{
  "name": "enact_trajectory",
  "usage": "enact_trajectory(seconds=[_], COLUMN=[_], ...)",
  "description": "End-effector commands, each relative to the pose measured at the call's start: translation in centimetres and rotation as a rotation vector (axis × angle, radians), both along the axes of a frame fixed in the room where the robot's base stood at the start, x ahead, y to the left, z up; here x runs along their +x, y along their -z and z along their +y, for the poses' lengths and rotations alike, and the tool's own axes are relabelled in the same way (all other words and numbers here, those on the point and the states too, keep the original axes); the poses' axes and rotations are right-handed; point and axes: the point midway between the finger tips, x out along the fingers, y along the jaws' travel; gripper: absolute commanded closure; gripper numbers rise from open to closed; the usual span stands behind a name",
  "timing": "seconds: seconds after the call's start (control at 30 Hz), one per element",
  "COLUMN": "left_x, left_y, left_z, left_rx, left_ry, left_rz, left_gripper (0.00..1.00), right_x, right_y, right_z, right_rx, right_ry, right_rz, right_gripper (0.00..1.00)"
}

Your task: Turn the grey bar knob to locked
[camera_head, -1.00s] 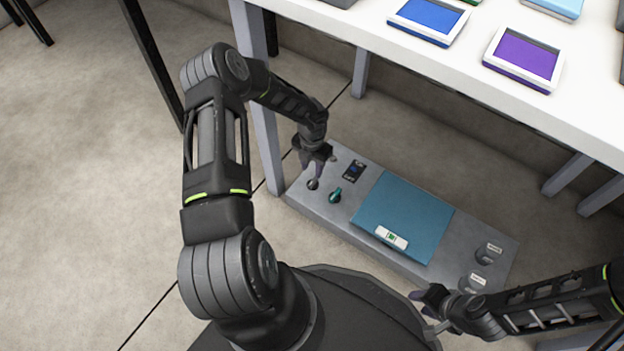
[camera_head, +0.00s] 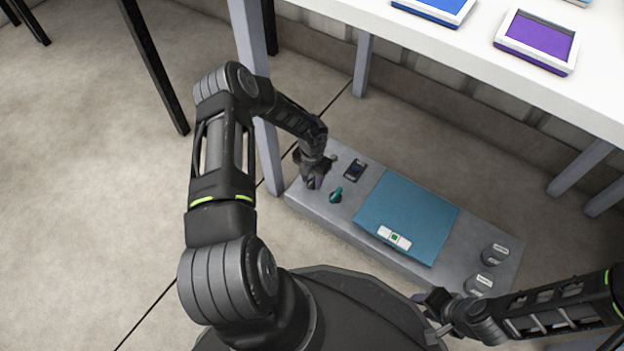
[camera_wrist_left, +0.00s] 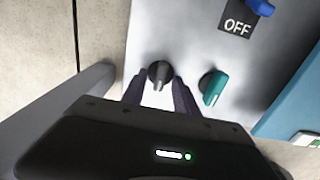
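The grey bar knob (camera_wrist_left: 160,76) shows in the left wrist view on the panel's metal top, a dark round knob with a lighter grey bar pointing down the picture. My left gripper (camera_wrist_left: 158,88) is open, one finger on each side of the knob, with gaps visible. In the head view my left gripper (camera_head: 312,184) stands over the panel's left end and hides the knob. My right gripper (camera_head: 432,304) is at the panel's near right edge, away from the knob; its finger gap is unclear.
A teal knob (camera_head: 336,195) sits just right of the grey one. A blue switch (camera_head: 355,169) marked OFF is behind. A teal lid or plate (camera_head: 408,214) and two grey labelled cylinders (camera_head: 480,284) are further right on the panel. A white table (camera_head: 470,50) overhangs the back.

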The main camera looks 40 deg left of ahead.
Motion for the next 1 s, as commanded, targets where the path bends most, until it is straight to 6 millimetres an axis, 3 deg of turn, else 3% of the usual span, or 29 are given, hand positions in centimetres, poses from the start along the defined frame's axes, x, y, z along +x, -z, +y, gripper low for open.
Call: enact_trajectory(seconds=[0.07,0.47,1.0], left_x=[0.00,-0.01,-0.01], left_y=[-0.03,-0.03,-0.06], left_z=[0.01,0.01,0.01], left_rx=[0.000,0.000,0.000], left_ry=[0.000,0.000,0.007], left_rz=[0.000,0.000,0.000], left_gripper=[0.66,0.99,1.00], right_x=[-0.01,-0.04,-0.04], right_y=[-0.01,0.00,-0.06], right_z=[0.01,0.01,0.01], right_rx=[0.000,0.000,0.000], right_ry=[0.000,0.000,0.000], right_rz=[0.000,0.001,0.001], right_gripper=[0.65,0.65,0.65])
